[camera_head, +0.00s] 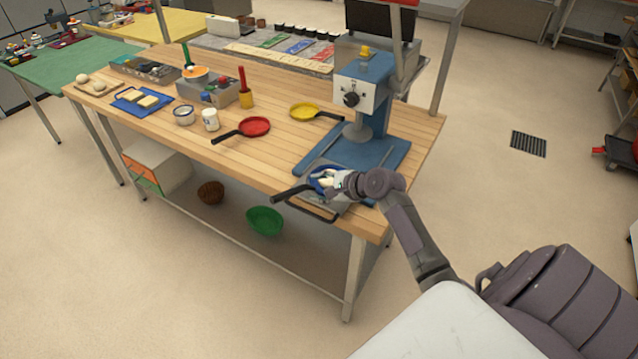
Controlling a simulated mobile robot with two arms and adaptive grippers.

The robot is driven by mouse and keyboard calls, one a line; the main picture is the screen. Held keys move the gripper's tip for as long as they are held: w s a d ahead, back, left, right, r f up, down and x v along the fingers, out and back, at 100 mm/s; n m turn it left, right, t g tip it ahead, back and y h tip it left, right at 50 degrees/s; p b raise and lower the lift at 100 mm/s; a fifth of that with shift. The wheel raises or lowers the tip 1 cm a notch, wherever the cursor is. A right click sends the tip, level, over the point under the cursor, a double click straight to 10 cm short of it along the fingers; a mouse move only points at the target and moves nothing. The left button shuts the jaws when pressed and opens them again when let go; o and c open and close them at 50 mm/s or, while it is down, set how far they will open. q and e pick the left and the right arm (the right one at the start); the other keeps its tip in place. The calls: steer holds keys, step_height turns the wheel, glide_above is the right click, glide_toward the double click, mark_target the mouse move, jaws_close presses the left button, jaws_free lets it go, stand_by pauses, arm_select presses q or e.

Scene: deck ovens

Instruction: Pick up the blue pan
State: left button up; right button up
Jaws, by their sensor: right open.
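The blue pan (318,174) is at the front right of the wooden table, with its dark handle pointing left. It rests on or above a grey flat item with a dark front edge; I cannot tell which. My right gripper (333,182) is open at the pan, over its right part, and hides some of it. I cannot tell whether the fingers touch the pan. My left gripper is not in view.
A blue press machine (364,110) stands just behind the pan. A red pan (255,126) and a yellow pan (305,111) lie farther back. The wooden table (225,160) has bare room left of the blue pan. A green bowl (265,221) sits on the lower shelf.

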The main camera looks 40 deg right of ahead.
mark_target(310, 187)
steer(key=x, duration=0.3)
steer(key=shift+w+a+f, duration=0.1)
steer(key=shift+w+f, duration=0.05)
steer(key=shift+w, duration=0.15)
steer(key=shift+s, duration=0.1)
steer(key=shift+c, duration=0.2)
steer(key=shift+c, duration=1.2)
jaws_close()
